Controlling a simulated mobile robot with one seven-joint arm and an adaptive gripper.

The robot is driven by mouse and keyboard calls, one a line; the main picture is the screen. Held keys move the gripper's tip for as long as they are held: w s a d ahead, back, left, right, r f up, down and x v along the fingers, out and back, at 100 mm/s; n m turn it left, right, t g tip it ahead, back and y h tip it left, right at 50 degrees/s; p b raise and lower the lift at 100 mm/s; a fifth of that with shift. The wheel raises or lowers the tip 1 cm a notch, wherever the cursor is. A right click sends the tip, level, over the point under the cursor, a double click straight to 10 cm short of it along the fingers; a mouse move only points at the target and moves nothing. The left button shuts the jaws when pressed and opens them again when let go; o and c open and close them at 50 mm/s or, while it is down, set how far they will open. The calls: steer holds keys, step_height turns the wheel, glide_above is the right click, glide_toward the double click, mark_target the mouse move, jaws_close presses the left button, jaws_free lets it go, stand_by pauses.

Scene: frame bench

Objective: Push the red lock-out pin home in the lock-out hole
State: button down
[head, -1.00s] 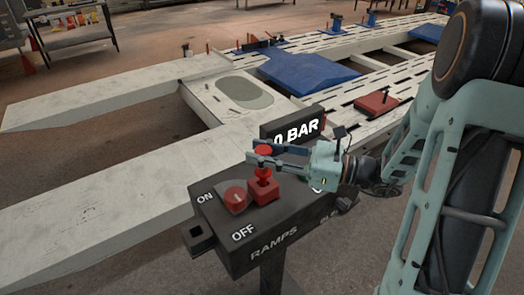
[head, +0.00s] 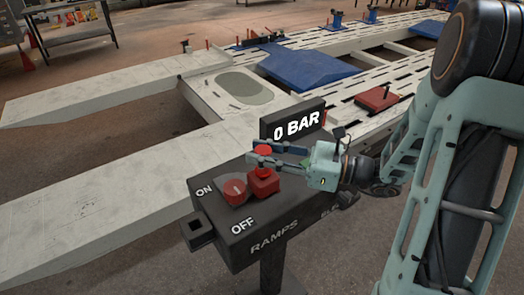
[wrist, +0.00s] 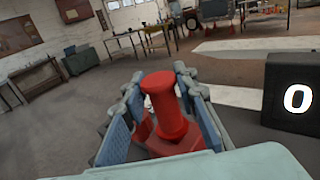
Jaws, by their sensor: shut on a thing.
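The red lock-out pin (head: 264,150) stands upright over the red lock-out block (head: 263,183) on the dark control box. My gripper (head: 252,151) reaches in from the right and is shut on the pin, one finger on each side of it. In the wrist view the pin (wrist: 165,105) shows a round head between the blue finger pads of my gripper (wrist: 160,110). Only a small gap shows between the fingers and the block. The lock-out hole is hidden beneath the pin, so its exact depth cannot be told.
A red rotary switch (head: 235,191) sits just left of the block, between the ON and OFF labels. A black display (head: 298,124) reading 0 BAR rises behind my gripper. White ramps (head: 95,220) lie to the left.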

steer(key=shift+f, duration=0.45)
steer(key=c, duration=1.5)
jaws_free()
steer(key=shift+o, duration=0.2)
steer(key=v, duration=1.2)
